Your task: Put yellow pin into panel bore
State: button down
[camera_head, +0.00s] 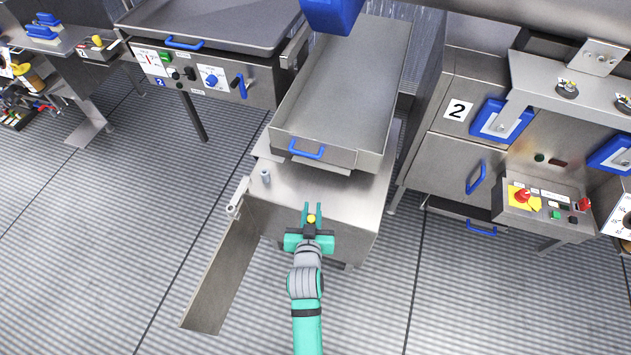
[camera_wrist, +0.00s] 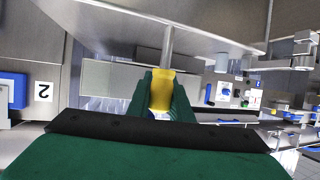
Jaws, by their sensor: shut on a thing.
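My gripper (camera_head: 312,208) is shut on the yellow pin (camera_head: 311,218), above the front part of the steel stand in the middle. In the wrist view, the pin's yellow grip (camera_wrist: 161,92) sits between my green fingers (camera_wrist: 160,100). Its bare metal shaft (camera_wrist: 167,48) points away from my gripper, in front of a steel surface. I cannot tell whether the shaft touches it. A control panel (camera_head: 204,80) with knobs and a blue handle is at the upper left, beyond my gripper. I cannot make out the panel bore.
A steel tray (camera_head: 340,100) with a blue handle (camera_head: 307,150) rests on the stand (camera_head: 345,200). A hinged steel flap (camera_head: 215,275) hangs at the stand's left. Cabinet 2 (camera_head: 450,155) and a button box (camera_head: 545,208) stand at the right.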

jog(key=shift+w+r+x, duration=0.25)
jog(key=shift+r+x, duration=0.3)
jog(key=shift+x, duration=2.3)
jog(key=shift+w+r+x, duration=0.2)
jog(key=shift+r+x, duration=0.35)
jog(key=shift+x, duration=2.3)
jog(key=shift+w+r+x, duration=0.25)
jog(key=shift+r+x, duration=0.25)
jog(key=shift+x, duration=2.35)
jog(key=shift+f, duration=0.1)
jog(key=c, duration=1.9)
grip_release()
jog(key=shift+o, duration=0.2)
